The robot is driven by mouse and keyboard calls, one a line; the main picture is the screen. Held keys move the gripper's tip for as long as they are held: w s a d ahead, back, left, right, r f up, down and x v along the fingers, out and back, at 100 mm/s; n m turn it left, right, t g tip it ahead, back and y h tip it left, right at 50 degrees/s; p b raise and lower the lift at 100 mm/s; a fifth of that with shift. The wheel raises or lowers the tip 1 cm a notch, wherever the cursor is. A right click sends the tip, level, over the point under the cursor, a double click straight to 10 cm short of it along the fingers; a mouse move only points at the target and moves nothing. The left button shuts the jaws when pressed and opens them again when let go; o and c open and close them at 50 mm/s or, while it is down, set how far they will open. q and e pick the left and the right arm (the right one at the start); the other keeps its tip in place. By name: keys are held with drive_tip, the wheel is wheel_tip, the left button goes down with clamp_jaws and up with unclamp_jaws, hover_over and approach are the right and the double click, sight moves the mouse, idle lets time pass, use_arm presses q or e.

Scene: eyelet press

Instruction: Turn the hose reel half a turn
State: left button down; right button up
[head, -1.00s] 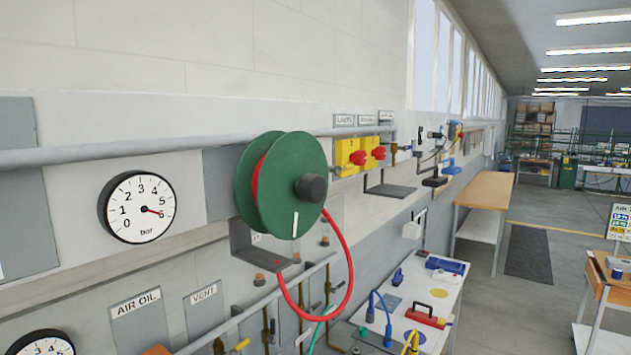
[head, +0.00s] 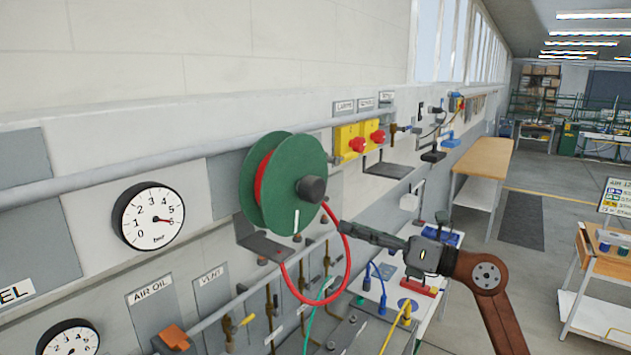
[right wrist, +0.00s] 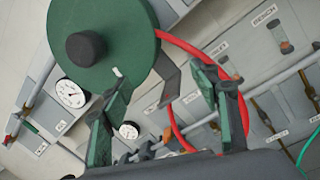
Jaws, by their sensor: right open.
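The hose reel (head: 290,170) is a green drum on a wall bracket (head: 262,243), with red hose between its discs. A dark round knob (head: 311,189) sticks out of its front disc. A short white mark (head: 296,221) stands near the disc's lower edge. In the right wrist view the reel (right wrist: 128,28) and knob (right wrist: 86,47) fill the upper left. My right gripper (head: 346,229) is just right of and below the knob, apart from it. Its fingers (right wrist: 162,76) are open, with nothing gripped between them. My left gripper is not in view.
The red hose (head: 348,262) hangs in a loop below the reel, close to my right gripper. Yellow boxes with red knobs (head: 358,145) and a grey pipe (head: 110,176) are on the wall. A pressure gauge (head: 148,216) is at left. A white bench (head: 432,305) stands below.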

sight(320, 191)
drive_tip(key=s+a+r+n+h+p, duration=0.2)
drive_tip(key=s+r+n, duration=0.2)
drive_tip(key=s+r, duration=0.5)
drive_tip(key=shift+t, duration=0.3)
drive_tip(key=x, duration=0.2)
drive_tip(key=r+p+x, duration=0.1)
drive_tip(key=x, duration=0.2)
drive_tip(key=w+p+x, duration=0.1)
drive_tip(key=x, duration=0.1)
drive_tip(key=shift+d+r, duration=0.15)
drive_tip(key=shift+r, duration=0.1)
drive_tip(key=shift+w+a+f+p, duration=0.15)
drive_tip(key=shift+w+a+p, duration=0.15)
drive_tip(key=shift+w+a, duration=0.25)
drive_tip(key=shift+c, duration=0.2)
clamp_jaws()
